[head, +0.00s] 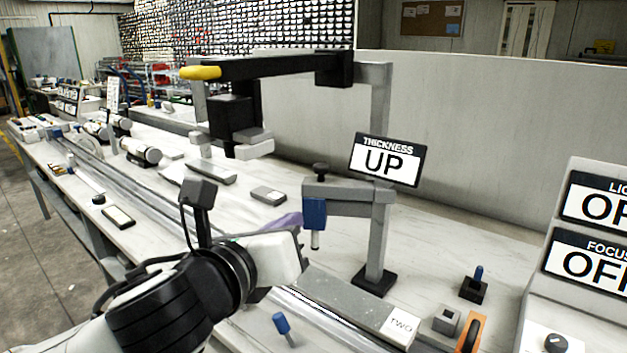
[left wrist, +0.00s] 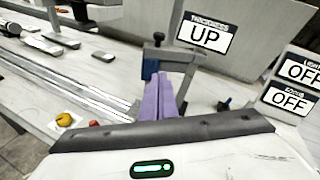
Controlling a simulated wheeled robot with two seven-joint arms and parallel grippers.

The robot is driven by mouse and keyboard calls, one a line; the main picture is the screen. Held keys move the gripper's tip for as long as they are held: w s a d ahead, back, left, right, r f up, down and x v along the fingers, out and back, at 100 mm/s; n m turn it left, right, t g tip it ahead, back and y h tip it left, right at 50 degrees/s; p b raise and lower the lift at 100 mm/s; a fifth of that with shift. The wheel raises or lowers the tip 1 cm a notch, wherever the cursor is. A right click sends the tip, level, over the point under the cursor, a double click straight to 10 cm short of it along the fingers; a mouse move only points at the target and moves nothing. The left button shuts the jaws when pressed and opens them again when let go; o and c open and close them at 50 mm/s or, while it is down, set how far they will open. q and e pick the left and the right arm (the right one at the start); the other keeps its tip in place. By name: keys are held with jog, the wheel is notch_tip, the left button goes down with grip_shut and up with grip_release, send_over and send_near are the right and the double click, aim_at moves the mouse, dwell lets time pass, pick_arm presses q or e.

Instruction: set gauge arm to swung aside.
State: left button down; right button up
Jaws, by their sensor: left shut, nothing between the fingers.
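The gauge arm (head: 348,192) is a grey horizontal bar on a grey post with a dark foot. It reaches left from the post and carries a blue gauge body (head: 315,213) with a thin plunger below and a black knob on top. The blue body also shows in the left wrist view (left wrist: 150,68). A sign (head: 388,160) on the post reads "THICKNESS UP". My left gripper (head: 297,219) has purple fingers, shut and empty, with the tips close beside the blue body; I cannot tell whether they touch. The fingers also show in the left wrist view (left wrist: 159,80). My right gripper is not in view.
A black overhead arm with a yellow end (head: 201,73) stands behind. A grey core strip (head: 345,295) with a "TWO" label lies below the gauge. A blue-handled switch (head: 474,285), an orange item (head: 469,333) and a panel reading "OFF" (head: 590,262) are at right.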

pick_arm(q)
notch_tip(320, 180, up, 3)
jog(key=m+t, duration=0.1)
jog(key=m, duration=0.2)
send_near(319, 169)
jog(key=x, duration=0.6)
jog(key=shift+w+d, duration=0.1)
jog(key=shift+w, duration=0.15)
